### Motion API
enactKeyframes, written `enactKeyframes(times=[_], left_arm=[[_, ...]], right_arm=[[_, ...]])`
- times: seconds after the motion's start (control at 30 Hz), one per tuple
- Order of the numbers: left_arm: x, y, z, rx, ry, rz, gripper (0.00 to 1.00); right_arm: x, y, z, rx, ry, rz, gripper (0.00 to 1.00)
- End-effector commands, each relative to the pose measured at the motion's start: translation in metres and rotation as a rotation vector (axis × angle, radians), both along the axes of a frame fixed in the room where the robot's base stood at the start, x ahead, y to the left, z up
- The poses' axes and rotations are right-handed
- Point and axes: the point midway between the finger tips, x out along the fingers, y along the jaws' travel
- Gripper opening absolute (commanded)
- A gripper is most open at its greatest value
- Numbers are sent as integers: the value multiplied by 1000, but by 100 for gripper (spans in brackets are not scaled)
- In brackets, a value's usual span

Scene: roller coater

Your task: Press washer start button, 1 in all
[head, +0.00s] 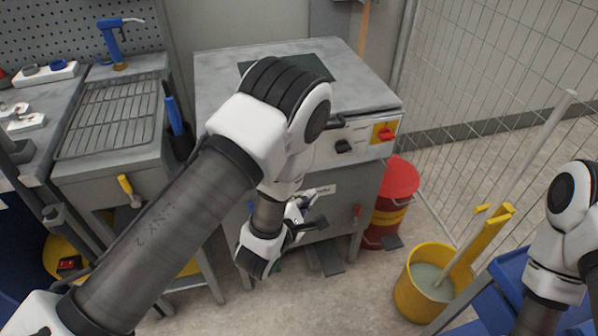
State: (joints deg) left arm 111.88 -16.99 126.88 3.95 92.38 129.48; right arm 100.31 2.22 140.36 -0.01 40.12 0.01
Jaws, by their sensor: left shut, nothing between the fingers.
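A grey metal machine (350,92) with a flat top stands in the middle; I take it to be the washer. Its front panel has a red switch on a yellow plate (384,132) and a black knob (343,146). I cannot make out a start button; my left arm covers the left part of the panel. My left gripper (308,222) is shut and empty, low in front of the machine's front; I cannot tell whether it touches. My right arm shows at the right edge, but its gripper is out of view.
A sink bench with a wire rack (108,118) stands left of the machine. A red bin (398,185) is at its right. A yellow mop bucket (421,298) and blue cart (510,268) are front right. A wire fence (500,70) closes off the right side.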

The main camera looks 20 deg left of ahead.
Motion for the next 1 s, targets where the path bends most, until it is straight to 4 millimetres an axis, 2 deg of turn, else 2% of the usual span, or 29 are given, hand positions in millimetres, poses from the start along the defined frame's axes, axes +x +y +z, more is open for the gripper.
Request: enactKeyframes(times=[0.27,0.7,1.0], left_arm=[[3,3,-1,0,1,2,0],[51,36,-2,-1,0,4,0],[72,49,0,1,2,1,0]], right_arm=[[0,0,-2,0,1,-2,0],[-1,0,-28,0,1,-1,0],[0,0,-26,0,1,-1,0]])
